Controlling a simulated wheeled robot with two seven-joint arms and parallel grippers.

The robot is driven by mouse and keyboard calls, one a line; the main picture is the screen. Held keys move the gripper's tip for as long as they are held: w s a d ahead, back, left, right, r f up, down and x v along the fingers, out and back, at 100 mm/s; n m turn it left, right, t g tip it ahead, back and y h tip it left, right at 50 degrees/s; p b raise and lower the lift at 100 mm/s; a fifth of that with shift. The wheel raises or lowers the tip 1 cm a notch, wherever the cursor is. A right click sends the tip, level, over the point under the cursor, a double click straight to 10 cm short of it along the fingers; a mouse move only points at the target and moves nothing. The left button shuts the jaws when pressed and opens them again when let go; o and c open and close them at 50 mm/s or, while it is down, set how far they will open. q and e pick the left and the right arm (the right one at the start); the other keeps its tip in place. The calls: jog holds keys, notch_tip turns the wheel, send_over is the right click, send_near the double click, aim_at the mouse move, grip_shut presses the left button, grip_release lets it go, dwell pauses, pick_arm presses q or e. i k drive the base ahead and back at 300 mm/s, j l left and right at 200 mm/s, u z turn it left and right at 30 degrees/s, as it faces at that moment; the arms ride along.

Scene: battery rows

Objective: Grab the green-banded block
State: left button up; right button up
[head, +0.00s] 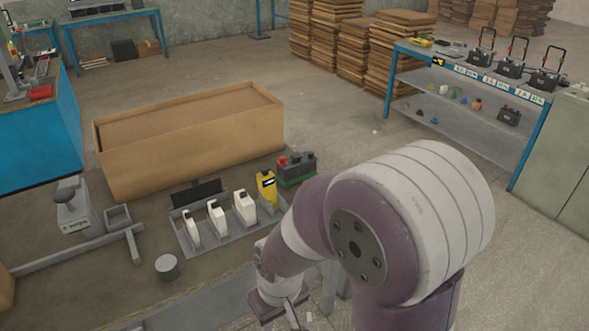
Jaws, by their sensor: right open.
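The green-banded block (297,168) is a dark grey battery with a green band around its base and a red cap on top. It stands on the work table behind the yellow unit, partly close to my right arm in the picture. My right gripper (291,316) hangs low at the bottom edge of the head view, in front of the table's near edge. It is open, well apart from the block, and its fingertips are only partly visible. My left gripper is not in view.
A grey rack (186,238) holds several white units (217,217) and a yellow one (267,188) in front of the block. A long cardboard box (190,150) stands behind. A grey cylinder (167,267) stands nearer. A shelf (455,105) with more batteries is at the right.

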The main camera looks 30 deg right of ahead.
aim_at(293, 171)
jog(key=i+l+z, duration=0.1)
jog(key=z, duration=0.75)
jog(key=i+l+z, duration=0.3)
jog(key=i, duration=0.25)
jog(key=i+l+z, duration=0.3)
jog(key=i, duration=0.3)
jog(key=i+j+z, duration=0.1)
jog(key=i+z, duration=0.15)
jog(key=i, duration=0.6)
